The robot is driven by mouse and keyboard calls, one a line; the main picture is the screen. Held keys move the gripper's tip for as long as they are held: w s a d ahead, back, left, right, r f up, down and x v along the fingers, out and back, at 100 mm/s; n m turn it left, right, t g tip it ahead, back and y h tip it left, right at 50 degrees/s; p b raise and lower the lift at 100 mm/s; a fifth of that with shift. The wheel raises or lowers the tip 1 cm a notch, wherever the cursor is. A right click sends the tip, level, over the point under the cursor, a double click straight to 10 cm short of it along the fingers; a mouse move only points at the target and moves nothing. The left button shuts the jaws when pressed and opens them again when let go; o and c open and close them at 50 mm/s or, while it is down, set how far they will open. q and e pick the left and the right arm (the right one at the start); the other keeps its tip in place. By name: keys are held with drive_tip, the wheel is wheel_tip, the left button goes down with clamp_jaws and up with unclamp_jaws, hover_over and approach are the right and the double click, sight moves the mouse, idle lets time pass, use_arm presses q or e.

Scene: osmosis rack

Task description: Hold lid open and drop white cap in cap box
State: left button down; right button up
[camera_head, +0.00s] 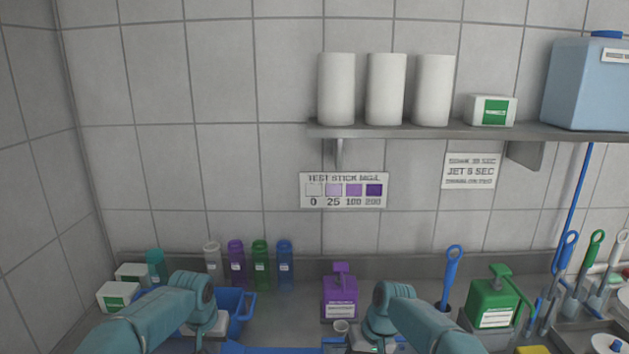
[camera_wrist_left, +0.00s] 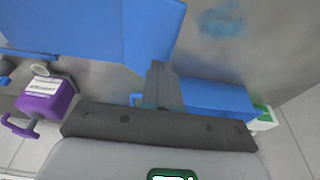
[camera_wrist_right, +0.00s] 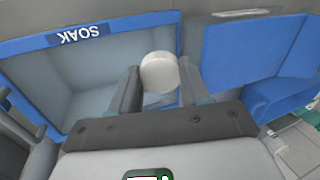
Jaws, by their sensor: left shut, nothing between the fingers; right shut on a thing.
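The round white cap (camera_wrist_right: 160,72) is held between the fingers of my right gripper (camera_wrist_right: 158,85). In the right wrist view it appears over an open blue-rimmed box (camera_wrist_right: 28,46) labelled SOAK, with a grey interior. A flat blue panel (camera_wrist_right: 250,42), perhaps a lid, is right of that box. My left gripper (camera_wrist_left: 158,82) is shut and empty. In the left wrist view its fingertips are close to the edge of a large blue panel (camera_wrist_left: 150,28); I cannot tell whether they touch. In the head view both fingertips are hidden low in the picture. I see no label reading cap box.
A blue bin (camera_head: 236,312) stands beside my left arm. A purple pump bottle (camera_head: 340,297) and a small cup (camera_head: 341,326) are between my arms. A green pump bottle (camera_head: 492,302) is to the right. Several coloured bottles (camera_head: 261,265) line the wall.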

use_arm(q)
drive_tip(key=shift+f, duration=0.1)
idle(0.4)
drive_tip(key=shift+s+x, duration=0.2)
drive_tip(key=shift+x, duration=0.6)
drive_tip(key=shift+s+x, duration=0.2)
drive_tip(key=shift+x, duration=0.6)
drive_tip(key=shift+s+x, duration=0.2)
drive_tip(key=shift+x, duration=0.6)
drive_tip(key=shift+f, duration=0.75)
use_arm(e)
drive_tip(key=shift+a+f, duration=0.2)
drive_tip(key=shift+a, duration=1.65)
drive_tip(key=shift+a+f, duration=0.2)
drive_tip(key=shift+a, duration=1.6)
drive_tip(key=shift+a+f, duration=0.2)
drive_tip(key=shift+a, duration=1.65)
drive_tip(key=o, duration=1.1)
drive_tip(key=shift+c, duration=0.2)
